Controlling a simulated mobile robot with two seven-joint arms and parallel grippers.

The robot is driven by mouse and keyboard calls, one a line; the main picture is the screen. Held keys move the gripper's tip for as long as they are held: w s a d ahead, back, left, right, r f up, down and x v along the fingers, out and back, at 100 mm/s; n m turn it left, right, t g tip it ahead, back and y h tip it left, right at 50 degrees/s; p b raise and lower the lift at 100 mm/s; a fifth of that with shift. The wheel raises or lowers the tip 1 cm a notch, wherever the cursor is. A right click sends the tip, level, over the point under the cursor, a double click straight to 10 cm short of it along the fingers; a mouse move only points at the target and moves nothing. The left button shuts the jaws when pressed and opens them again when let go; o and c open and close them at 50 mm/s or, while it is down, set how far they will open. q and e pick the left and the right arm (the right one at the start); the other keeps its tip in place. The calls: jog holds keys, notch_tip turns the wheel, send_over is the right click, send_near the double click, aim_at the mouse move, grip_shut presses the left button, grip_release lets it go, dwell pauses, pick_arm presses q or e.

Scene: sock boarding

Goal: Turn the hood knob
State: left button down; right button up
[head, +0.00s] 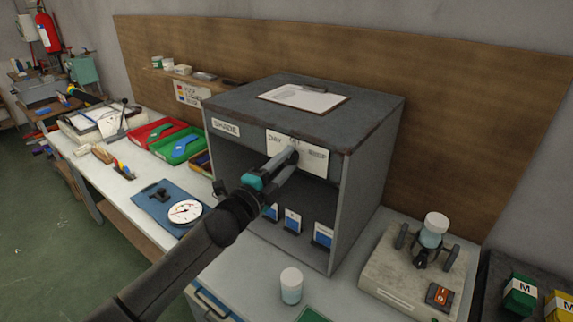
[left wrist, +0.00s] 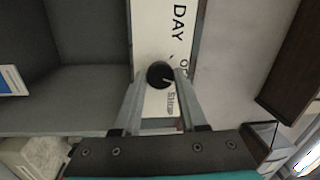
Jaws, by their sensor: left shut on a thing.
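The hood is a dark grey box (head: 372,160) with an open front, standing on the bench. A white label plate (head: 313,160) on its front upper edge reads DAY, OFF and what looks like SHOP. The round black knob (left wrist: 158,72) sits on this plate in the left wrist view, with a small pale mark on it. My left gripper (head: 290,157) reaches the plate from the front. In the left wrist view its fingers (left wrist: 162,80) are closed on both sides of the knob. My right gripper is out of view.
A clipboard (head: 303,97) lies on the hood. Blue-and-white cards (head: 293,220) stand inside it. A white-lidded jar (head: 291,286) stands in front, and a grey device (head: 405,272) stands to the right. A round gauge (head: 185,212) and green tray (head: 181,147) are at left.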

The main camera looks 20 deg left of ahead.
pick_arm(q)
jog(key=m+h+b, duration=0.1)
jog(key=m, duration=0.5)
jog(key=shift+a+m, duration=0.1)
jog(key=shift+m, duration=0.3)
jog(key=shift+r+m, duration=0.1)
jog(key=shift+m, duration=0.2)
jog(key=shift+c, duration=2.4)
grip_release()
jog(key=b+v, duration=0.2)
jog(key=v, duration=1.3)
jog(key=shift+a, duration=0.25)
